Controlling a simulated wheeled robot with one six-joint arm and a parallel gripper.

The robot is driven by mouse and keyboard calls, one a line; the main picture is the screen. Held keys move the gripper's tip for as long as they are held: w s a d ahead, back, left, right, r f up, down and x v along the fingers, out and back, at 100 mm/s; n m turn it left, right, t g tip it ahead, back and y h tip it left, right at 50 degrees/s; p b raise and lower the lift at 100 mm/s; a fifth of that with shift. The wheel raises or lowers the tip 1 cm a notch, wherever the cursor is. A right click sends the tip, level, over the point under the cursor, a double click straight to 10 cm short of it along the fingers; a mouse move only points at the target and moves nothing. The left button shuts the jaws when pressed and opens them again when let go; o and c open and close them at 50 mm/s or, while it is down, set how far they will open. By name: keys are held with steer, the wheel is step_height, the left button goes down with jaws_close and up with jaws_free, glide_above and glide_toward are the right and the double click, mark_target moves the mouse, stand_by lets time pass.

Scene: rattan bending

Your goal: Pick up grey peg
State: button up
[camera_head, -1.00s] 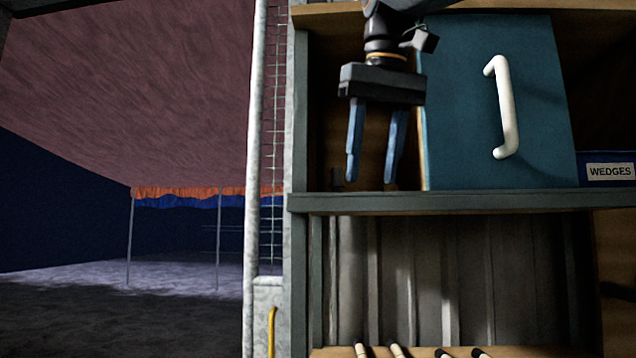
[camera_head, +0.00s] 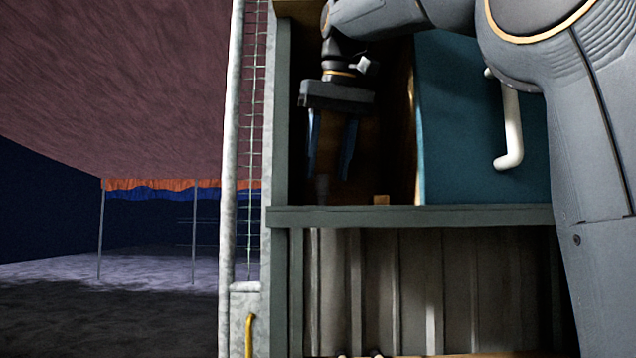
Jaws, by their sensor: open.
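My gripper (camera_head: 328,174) points down inside the left compartment of the upper shelf, with its two blue fingers apart and nothing held between them. A small dark grey upright piece (camera_head: 322,188), which looks like the grey peg, stands on the shelf just below the fingertips, nearer the left finger. It is dim, and I cannot tell whether a finger touches it. A small tan wooden block (camera_head: 381,199) sits on the shelf to the right of the fingers.
A teal door panel (camera_head: 465,120) with a white handle (camera_head: 511,125) stands right of the compartment. The shelf edge (camera_head: 400,216) runs below the gripper. A grey post with wire mesh (camera_head: 250,140) is at the left. My arm covers the right side.

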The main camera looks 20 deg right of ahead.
mark_target(321, 188)
steer(key=shift+w, duration=0.75)
steer(key=shift+w+f, duration=0.1)
steer(key=shift+w, duration=0.05)
steer(key=p+x, duration=0.1)
steer(key=x, duration=0.3)
steer(key=shift+w+f, duration=0.1)
steer(key=shift+f, duration=0.3)
steer(key=c, duration=0.9)
